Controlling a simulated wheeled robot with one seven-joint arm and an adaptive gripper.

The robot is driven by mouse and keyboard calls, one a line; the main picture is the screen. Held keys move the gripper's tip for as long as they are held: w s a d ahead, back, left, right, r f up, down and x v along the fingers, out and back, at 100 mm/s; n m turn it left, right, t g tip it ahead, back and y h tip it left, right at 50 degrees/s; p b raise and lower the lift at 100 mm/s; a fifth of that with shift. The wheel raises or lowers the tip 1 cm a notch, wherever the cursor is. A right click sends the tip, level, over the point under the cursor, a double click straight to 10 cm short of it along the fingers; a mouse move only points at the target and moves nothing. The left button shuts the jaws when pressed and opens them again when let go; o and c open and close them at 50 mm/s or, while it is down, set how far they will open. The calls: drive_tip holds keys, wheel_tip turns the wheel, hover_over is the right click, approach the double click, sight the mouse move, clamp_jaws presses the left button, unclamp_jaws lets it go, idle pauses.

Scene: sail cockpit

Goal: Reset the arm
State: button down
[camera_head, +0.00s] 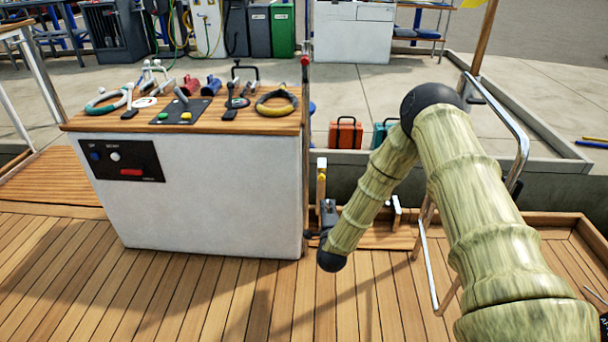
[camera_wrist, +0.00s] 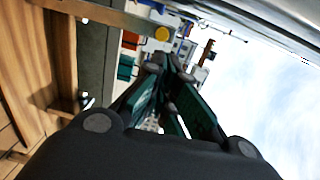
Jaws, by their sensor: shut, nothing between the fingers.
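My arm comes in from the right in the head view, bends at a black elbow joint and runs down to a dark wrist beside the right end of the white console (camera_head: 210,205). My gripper (camera_wrist: 166,68) shows in the wrist view with its dark green fingers drawn together at the tips. Nothing shows between them. In the head view the fingers are too small to make out clearly.
The console's wooden top carries a switch panel (camera_head: 180,111), a coiled yellow-black ring (camera_head: 276,102) and several tools. A metal rail (camera_head: 508,120) stands behind my arm. An orange case (camera_head: 345,134) sits beyond the deck edge. The front deck (camera_head: 200,300) is clear.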

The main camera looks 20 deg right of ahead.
drive_tip(key=s+a+f+n+g+y, duration=0.25)
drive_tip(key=s+f+n, duration=0.2)
drive_tip(key=s, duration=0.25)
drive_tip(key=s+a+f+n+g+y+p, duration=0.1)
drive_tip(key=s+a+f+n+g, duration=0.15)
drive_tip(key=s+a+f, duration=0.35)
drive_tip(key=s+a+f+n+g+y, duration=0.15)
drive_tip(key=s+f+n, duration=0.25)
drive_tip(key=s, duration=0.4)
drive_tip(key=s+n+g+p, duration=0.1)
drive_tip(key=s+n+g, duration=0.9)
drive_tip(key=s, duration=2.1)
wheel_tip(320, 180, up, 37)
drive_tip(key=p, duration=3.8)
drive_tip(key=shift+s+d+r, duration=0.15)
drive_tip(key=shift+s+d, duration=0.25)
drive_tip(key=shift+d, duration=0.05)
